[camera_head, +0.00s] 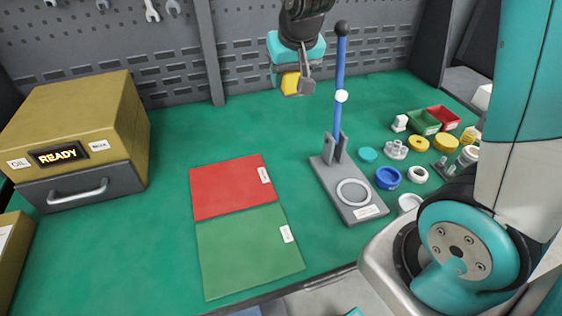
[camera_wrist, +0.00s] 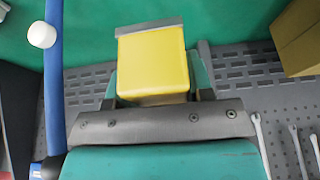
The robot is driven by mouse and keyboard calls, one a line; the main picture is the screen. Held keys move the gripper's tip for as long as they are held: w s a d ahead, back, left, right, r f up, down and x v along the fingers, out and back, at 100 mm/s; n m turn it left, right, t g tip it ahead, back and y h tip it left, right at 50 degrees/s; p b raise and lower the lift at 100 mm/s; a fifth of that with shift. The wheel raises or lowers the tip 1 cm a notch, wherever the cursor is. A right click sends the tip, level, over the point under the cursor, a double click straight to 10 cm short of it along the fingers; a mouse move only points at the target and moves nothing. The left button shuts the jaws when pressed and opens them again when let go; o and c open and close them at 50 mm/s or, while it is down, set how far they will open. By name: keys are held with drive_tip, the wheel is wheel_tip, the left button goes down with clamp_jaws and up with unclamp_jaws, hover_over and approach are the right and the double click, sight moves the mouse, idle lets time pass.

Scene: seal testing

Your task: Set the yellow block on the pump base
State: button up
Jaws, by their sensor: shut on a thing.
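The yellow block (camera_head: 290,82) is in my gripper (camera_head: 298,86), above the back of the green bench. The block also shows large in the wrist view (camera_wrist: 153,62), between the jaws of my gripper (camera_wrist: 152,85). The gripper is shut on it. The pump base (camera_head: 355,203) is a grey plate with a white ring on top, at the middle right of the bench in the head view. A blue lever (camera_head: 340,75) with a black knob and a white collar stands upright at its rear. My gripper is behind and left of the lever, apart from it.
A red mat (camera_head: 228,187) and a green mat (camera_head: 248,255) lie left of the pump base. A tan box with a drawer (camera_head: 75,130) stands at the left. Small parts and a blue ring (camera_head: 388,178) crowd the right. The blue lever (camera_wrist: 54,80) is close in the wrist view.

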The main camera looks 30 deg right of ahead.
sight(286, 163)
wheel_tip(286, 163, down, 4)
drive_tip(key=shift+r+b, duration=0.15)
drive_tip(key=shift+b, duration=1.1)
wheel_tip(286, 163, down, 20)
drive_tip(key=shift+r+b, duration=0.15)
drive_tip(key=shift+b, duration=0.45)
drive_tip(key=o, duration=1)
drive_tip(key=shift+o, duration=0.2)
